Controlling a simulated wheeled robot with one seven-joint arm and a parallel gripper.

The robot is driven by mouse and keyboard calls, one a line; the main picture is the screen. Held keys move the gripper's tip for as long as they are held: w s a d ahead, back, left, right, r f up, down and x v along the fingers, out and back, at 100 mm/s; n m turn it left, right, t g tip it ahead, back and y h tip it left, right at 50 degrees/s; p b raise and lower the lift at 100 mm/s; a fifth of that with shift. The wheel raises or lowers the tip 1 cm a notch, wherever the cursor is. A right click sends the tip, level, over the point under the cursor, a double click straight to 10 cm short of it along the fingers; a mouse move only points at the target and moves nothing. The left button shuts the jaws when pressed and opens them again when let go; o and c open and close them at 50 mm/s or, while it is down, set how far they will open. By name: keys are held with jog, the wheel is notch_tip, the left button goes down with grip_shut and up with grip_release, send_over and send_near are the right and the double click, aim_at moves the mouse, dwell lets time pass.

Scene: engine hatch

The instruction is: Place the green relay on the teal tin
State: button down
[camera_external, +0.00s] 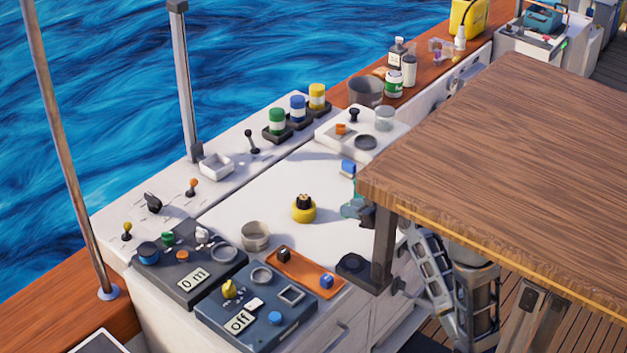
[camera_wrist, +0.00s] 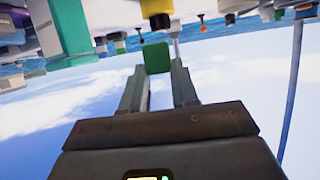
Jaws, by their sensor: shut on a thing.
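In the wrist view, which looks upside down, my gripper (camera_wrist: 159,68) is shut on the green relay (camera_wrist: 157,56), a small green block between the fingertips. A tall teal-green thing (camera_wrist: 68,30), perhaps the teal tin, stands close at the left of that view; its far end is cut off by the frame. In the external view the wooden top hides most of my arm. A small teal-green patch and a grey-teal piece (camera_external: 352,208) show at its edge; I cannot tell which is tin or gripper.
A yellow pot with a black top (camera_external: 303,211) stands on the white worktop (camera_external: 260,195). An orange tray (camera_external: 305,273) holds small blocks, and a blue block (camera_external: 348,167) lies behind. Green, blue and yellow canisters (camera_external: 297,108) line the back. The wooden top (camera_external: 500,170) overhangs the right.

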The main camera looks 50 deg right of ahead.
jog(key=w+d+r+b, duration=0.2)
jog(key=d+r, duration=0.2)
jog(key=d, duration=0.7)
jog(key=s+d+r+n+y+b, duration=0.1)
jog(key=s+d+r, duration=0.25)
jog(key=d, duration=0.25)
jog(key=s+d+r+b, duration=0.2)
jog(key=s+d+r, duration=0.1)
jog(key=d+r, duration=0.15)
jog(key=w+a+f, duration=0.2)
jog(key=w, duration=0.1)
jog(key=w+a+f, duration=0.2)
jog(key=w, duration=0.1)
jog(key=w+a+f, duration=0.2)
jog(key=w+f, duration=0.1)
jog(key=shift+p, duration=0.4)
jog(key=shift+f, duration=2)
jog(key=shift+f, duration=0.2)
jog(key=c, duration=0.9)
grip_release()
jog(key=shift+o, duration=0.2)
jog(key=shift+r, duration=0.1)
